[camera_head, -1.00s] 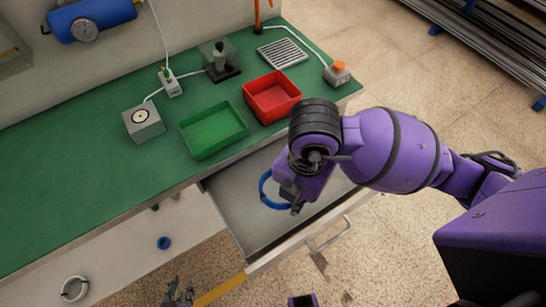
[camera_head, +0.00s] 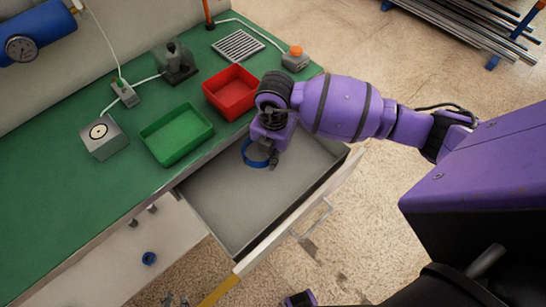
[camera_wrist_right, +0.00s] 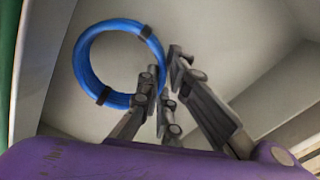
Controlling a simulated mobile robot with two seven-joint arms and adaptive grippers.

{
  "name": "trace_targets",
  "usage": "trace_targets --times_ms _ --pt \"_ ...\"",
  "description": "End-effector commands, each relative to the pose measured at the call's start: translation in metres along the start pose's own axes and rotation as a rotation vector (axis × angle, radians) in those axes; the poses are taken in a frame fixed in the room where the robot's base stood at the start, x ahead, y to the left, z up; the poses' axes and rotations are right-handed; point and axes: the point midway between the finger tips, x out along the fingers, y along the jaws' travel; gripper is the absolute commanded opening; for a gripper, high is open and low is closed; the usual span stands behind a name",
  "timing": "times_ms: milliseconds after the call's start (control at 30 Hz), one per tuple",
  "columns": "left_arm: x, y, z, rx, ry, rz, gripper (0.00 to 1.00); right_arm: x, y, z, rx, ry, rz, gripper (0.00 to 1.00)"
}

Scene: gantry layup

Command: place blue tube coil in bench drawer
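The blue tube coil (camera_head: 254,155) is a ring with dark bands. It hangs from my right gripper (camera_head: 272,160) over the back part of the open bench drawer (camera_head: 245,200). In the right wrist view the coil (camera_wrist_right: 88,60) passes between the fingertips of the right gripper (camera_wrist_right: 163,66), which are closed on its near edge. The grey drawer floor shows below it with no other thing on it; I cannot tell whether the coil touches it. Grey finger-like parts at the bottom edge of the head view look like my left gripper (camera_head: 172,299), mostly cut off.
The green bench top (camera_head: 60,190) holds a green tray (camera_head: 176,134), a red tray (camera_head: 232,92), a grey box (camera_head: 103,138) and a vent grille (camera_head: 238,46). The drawer front with its handle (camera_head: 312,218) stands out over the floor.

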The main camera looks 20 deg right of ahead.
Motion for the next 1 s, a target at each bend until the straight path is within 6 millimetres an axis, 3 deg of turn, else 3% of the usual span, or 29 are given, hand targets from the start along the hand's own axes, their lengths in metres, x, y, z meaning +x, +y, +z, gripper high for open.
trace_targets --times_ms 133,533,600,700,1000 --pt "0.001 0.000 0.004 0.001 -0.006 -0.001 0.15 0.024 -0.002 -0.002 0.000 0.005 -0.003 0.00" --pt "0.002 -0.001 0.008 0.001 -0.012 -0.001 0.15 0.029 -0.002 -0.002 -0.001 0.003 -0.002 0.00" --pt "0.002 -0.001 0.007 0.001 -0.012 -0.001 0.15 0.028 -0.002 -0.002 -0.001 0.003 -0.002 0.13" --pt "0.002 -0.001 0.007 0.001 -0.012 -0.001 0.15 0.028 -0.002 -0.002 -0.001 0.003 -0.002 0.23" --pt "0.002 -0.001 0.006 0.000 -0.010 -0.001 0.15 0.026 -0.002 -0.002 -0.001 0.003 -0.002 0.23"
